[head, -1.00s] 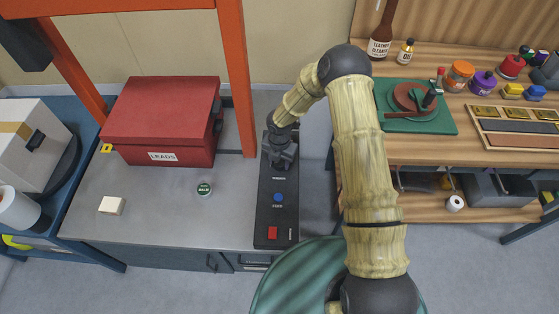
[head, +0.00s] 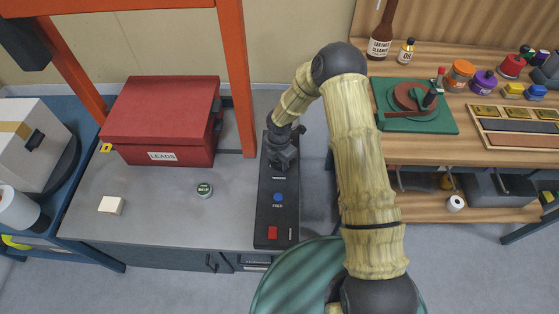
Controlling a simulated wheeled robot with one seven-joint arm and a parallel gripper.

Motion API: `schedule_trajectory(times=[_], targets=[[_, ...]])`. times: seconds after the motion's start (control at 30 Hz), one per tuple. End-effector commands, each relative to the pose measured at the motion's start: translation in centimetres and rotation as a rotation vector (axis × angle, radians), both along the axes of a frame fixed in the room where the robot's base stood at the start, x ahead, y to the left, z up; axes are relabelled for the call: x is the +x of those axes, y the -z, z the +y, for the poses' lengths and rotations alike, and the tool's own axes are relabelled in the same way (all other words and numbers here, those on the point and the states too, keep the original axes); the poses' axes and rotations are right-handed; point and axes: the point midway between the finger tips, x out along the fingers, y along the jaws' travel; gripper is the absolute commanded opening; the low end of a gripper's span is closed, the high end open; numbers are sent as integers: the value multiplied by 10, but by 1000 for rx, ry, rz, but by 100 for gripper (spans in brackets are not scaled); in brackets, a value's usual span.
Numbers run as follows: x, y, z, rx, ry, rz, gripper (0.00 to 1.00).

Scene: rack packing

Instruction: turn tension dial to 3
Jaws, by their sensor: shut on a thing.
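A black control panel (head: 264,215) lies along the right edge of the grey bench. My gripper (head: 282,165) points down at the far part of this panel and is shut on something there. The tension dial is hidden under my gripper, so its pointer and numbers cannot be read. The word printed just in front of the gripper earlier is covered now.
A red LEADS box (head: 160,125) stands left of the orange frame post (head: 237,90). A small balm tin (head: 205,190) and a cream block (head: 111,205) lie on the bench (head: 160,222). A wooden workbench (head: 425,150) with bottles and jars stands at right.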

Motion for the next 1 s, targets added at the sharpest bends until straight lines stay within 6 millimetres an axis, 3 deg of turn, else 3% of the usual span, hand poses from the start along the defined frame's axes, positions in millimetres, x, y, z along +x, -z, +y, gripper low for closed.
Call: schedule_trajectory(times=[1.0], targets=[[1, 0, 0, 0, 957, -4, 15]])
